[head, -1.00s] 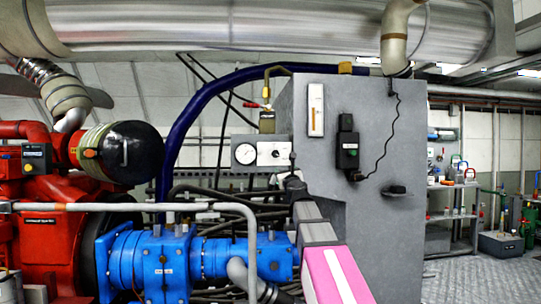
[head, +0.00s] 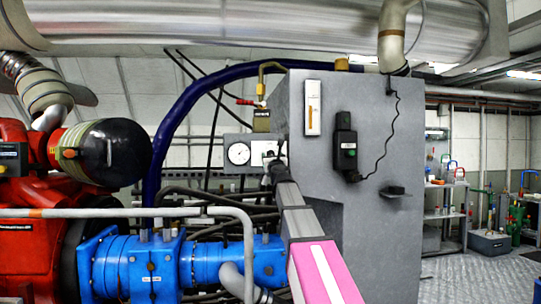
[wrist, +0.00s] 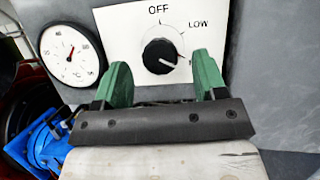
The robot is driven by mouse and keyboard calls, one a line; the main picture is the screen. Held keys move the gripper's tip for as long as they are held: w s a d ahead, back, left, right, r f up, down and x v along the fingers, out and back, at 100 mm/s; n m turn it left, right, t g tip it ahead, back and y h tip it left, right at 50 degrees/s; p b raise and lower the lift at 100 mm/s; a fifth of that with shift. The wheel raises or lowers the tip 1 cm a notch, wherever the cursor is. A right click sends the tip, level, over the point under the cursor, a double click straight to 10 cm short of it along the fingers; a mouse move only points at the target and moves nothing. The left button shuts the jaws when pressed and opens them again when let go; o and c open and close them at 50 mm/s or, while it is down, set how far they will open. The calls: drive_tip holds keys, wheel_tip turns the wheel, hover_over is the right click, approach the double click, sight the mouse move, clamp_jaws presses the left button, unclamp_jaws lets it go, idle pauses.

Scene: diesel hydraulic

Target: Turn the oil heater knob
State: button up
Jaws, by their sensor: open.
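The oil heater knob (wrist: 160,56) is a round black dial on a white plate (wrist: 122,22) marked OFF at the top and LOW at the upper right. My gripper (wrist: 162,64) has two green fingers, open, one on each side of the knob with gaps showing. I cannot tell whether the fingertips reach its depth. In the head view, my gripper (head: 272,166) is at the gauge panel (head: 239,139), and the knob is largely hidden behind it.
A round dial gauge (wrist: 69,54) sits left of the knob. The grey cabinet (head: 385,230) carries a black box (head: 346,147) with a hanging cable. Blue pump housing (head: 150,265) and a grey pipe rail (head: 110,212) lie left of my arm.

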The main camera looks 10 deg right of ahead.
sight(271, 154)
drive_tip(key=x, duration=0.4)
drive_tip(key=shift+s, duration=0.1)
drive_tip(key=c, duration=0.9)
